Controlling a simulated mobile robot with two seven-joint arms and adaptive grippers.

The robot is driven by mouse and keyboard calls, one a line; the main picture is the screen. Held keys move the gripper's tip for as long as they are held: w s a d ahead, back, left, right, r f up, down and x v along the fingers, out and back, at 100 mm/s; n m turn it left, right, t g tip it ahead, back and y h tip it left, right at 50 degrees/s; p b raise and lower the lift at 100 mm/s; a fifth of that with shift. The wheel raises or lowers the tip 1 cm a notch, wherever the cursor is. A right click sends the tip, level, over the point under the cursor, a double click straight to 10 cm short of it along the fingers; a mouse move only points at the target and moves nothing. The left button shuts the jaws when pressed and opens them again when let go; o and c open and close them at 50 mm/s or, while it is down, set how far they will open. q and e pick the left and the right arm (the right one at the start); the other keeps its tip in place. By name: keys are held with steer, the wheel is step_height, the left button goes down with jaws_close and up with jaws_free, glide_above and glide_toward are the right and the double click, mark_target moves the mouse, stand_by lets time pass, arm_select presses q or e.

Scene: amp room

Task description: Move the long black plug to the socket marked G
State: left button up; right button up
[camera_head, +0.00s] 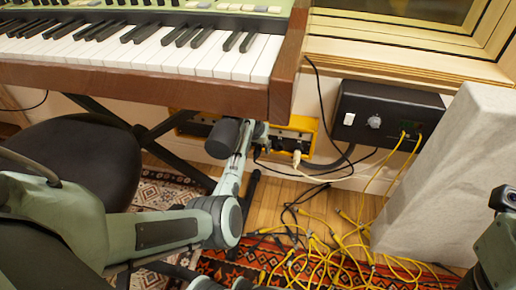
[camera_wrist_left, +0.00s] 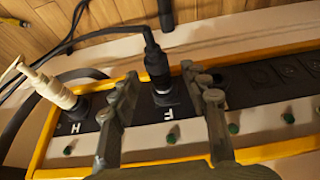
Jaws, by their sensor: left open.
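The long black plug (camera_wrist_left: 158,65) stands in a socket of the yellow-framed power strip (camera_wrist_left: 50,140), at a label that reads like F. My left gripper (camera_wrist_left: 166,88) is open, with one finger on each side of the plug; I cannot tell whether they touch it. A label H shows at the left, beside a cream plug (camera_wrist_left: 55,92). No G mark is readable; the left finger covers part of the strip between H and F. In the head view the strip (camera_head: 316,140) is under the keyboard, and my left gripper (camera_head: 258,130) is partly hidden there.
A keyboard (camera_head: 150,85) overhangs the strip. A black box (camera_head: 385,118) with yellow cables is on the wall. Loose yellow cables (camera_head: 330,250) lie on the floor and rug. A pale panel (camera_head: 445,175) stands at right, a black stool (camera_head: 75,160) at left.

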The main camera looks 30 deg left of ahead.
arm_select(q)
steer(key=shift+c, duration=0.5)
jaws_close()
